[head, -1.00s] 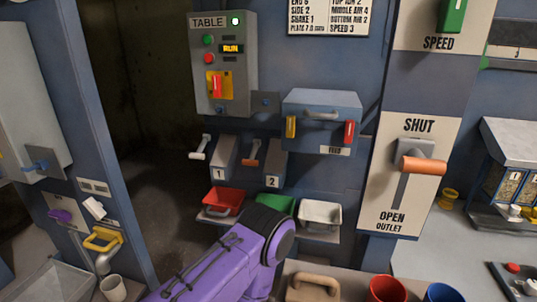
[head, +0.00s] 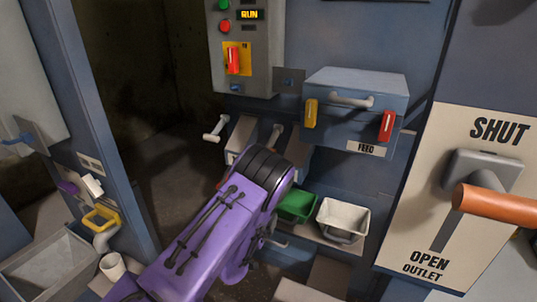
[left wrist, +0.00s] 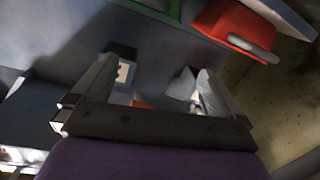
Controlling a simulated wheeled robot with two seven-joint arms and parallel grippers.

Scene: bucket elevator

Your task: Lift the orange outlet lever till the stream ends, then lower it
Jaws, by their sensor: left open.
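The orange outlet lever (head: 497,205) is at the right of the head view. It sits on a white plate (head: 470,125) marked SHUT above and OPEN below, at the upper, SHUT end of the slot. My left arm comes in from the left in the head view, and its hand is hidden behind the forearm there. No stream is visible. My right gripper is in neither view.
A green bin (head: 297,206) and a white bin (head: 343,220) stand on a shelf by my left arm; a red bin (left wrist: 235,25) shows in the left wrist view. The grey FEED box (head: 355,90) juts out above. A dark opening lies left.

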